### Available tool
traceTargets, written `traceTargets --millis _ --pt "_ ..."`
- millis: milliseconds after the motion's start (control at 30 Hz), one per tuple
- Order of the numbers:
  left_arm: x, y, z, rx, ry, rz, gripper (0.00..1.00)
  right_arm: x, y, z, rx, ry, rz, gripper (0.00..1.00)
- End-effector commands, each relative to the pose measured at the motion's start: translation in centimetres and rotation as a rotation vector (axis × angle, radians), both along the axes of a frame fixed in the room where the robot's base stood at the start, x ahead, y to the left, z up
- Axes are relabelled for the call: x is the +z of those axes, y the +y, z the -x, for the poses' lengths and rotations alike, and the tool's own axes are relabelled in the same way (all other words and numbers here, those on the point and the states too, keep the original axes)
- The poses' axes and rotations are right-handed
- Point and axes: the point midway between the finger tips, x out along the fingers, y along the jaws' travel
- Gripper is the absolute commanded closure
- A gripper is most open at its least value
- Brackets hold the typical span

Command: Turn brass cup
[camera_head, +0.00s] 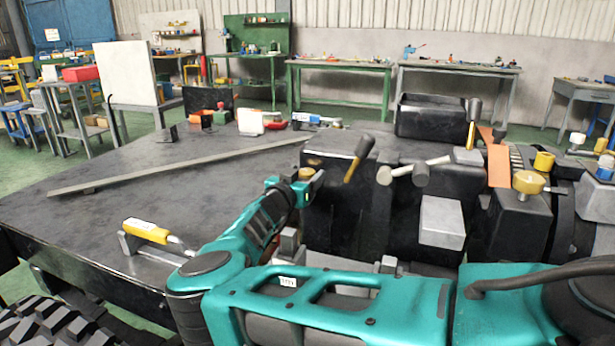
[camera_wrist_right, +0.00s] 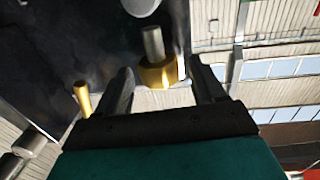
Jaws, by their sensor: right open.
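My right gripper (camera_head: 296,181) reaches in front of the dark block at mid-picture in the head view. Its jaws are open. A small brass cup (camera_head: 306,173) shows between the fingers, partly hidden by them. In the right wrist view the brass cup (camera_wrist_right: 157,75), with a grey stem (camera_wrist_right: 152,41), stands between the two open fingers of my right gripper (camera_wrist_right: 160,70). There is a visible gap at the left finger; I cannot tell whether the right finger touches it. My left gripper is not in view.
A mallet with a brass handle (camera_head: 351,170) sticks out of the dark block (camera_head: 340,205) just right of the gripper. A long bar (camera_head: 180,166) lies on the dark table (camera_head: 60,205).

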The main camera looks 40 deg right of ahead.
Motion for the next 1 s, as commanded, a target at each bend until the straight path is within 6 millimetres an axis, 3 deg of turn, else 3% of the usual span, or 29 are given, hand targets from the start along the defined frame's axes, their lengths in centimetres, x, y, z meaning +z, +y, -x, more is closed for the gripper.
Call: traceTargets --millis 267,867,1000 --pt "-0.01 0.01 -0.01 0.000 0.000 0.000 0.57 0.03 0.04 -0.04 0.001 0.000 0.000 0.31" --pt "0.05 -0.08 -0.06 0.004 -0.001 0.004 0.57 0.03 0.00 -0.02 0.000 0.000 0.000 0.87" --pt "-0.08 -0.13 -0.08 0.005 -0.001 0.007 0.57 0.00 -0.03 -0.09 -0.011 -0.003 0.001 0.87"
